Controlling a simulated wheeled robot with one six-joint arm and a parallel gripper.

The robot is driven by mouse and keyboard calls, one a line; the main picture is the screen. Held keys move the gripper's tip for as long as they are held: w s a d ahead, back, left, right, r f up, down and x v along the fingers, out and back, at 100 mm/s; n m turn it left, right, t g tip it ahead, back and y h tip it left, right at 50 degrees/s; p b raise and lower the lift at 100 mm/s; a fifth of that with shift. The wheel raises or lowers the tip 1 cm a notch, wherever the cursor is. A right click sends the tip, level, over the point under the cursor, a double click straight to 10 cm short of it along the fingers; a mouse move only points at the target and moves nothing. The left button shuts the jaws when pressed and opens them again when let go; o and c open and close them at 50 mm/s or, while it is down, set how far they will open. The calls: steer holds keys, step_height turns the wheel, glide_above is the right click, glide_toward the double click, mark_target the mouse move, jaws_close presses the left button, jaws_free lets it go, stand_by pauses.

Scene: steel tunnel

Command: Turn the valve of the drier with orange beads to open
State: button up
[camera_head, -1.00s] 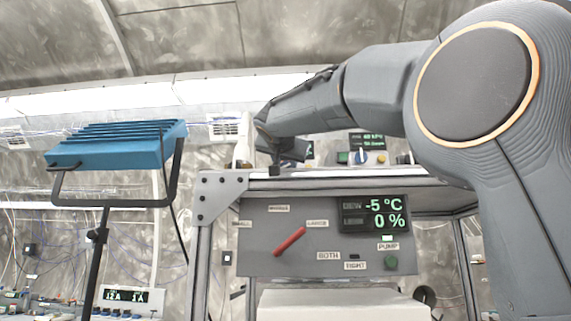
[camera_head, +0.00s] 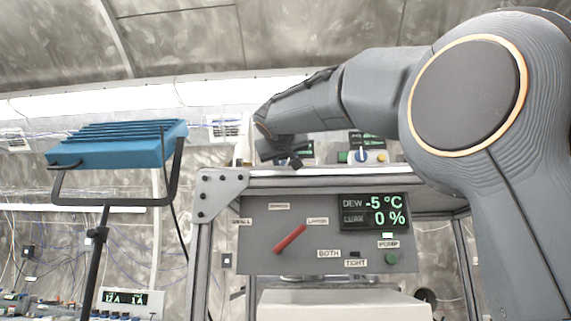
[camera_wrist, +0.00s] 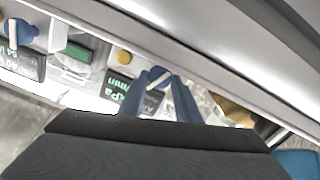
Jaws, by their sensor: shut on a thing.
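My gripper (camera_wrist: 161,82) is shut on a blue valve knob (camera_wrist: 158,73) with a white bar; the two blue-grey fingers stand on either side of it in the wrist view. A clear vessel with orange-brown beads (camera_wrist: 235,112) lies just right of the fingers, partly cut off by a pale rail. In the head view my gripper (camera_head: 285,157) is a dark shape above the frame's top, and the held valve cannot be made out there. The far end of the valve's bar is hard to see.
A second blue knob (camera_head: 361,155) sits beside a yellow button (camera_head: 381,158) on the rear panel. Below is a grey panel (camera_head: 285,262) with a red lever (camera_head: 290,239) and a display (camera_head: 374,212). A blue lamp (camera_head: 118,147) on a stand is at left.

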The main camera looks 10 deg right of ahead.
steer(key=shift+n, duration=1.1)
steer(key=o, duration=1.1)
steer(key=shift+c, duration=0.2)
steer(key=shift+s+a, duration=0.1)
steer(key=b+v, duration=0.3)
steer(key=v, duration=0.4)
steer(key=shift+s, duration=0.3)
steer(key=shift+r, duration=0.1)
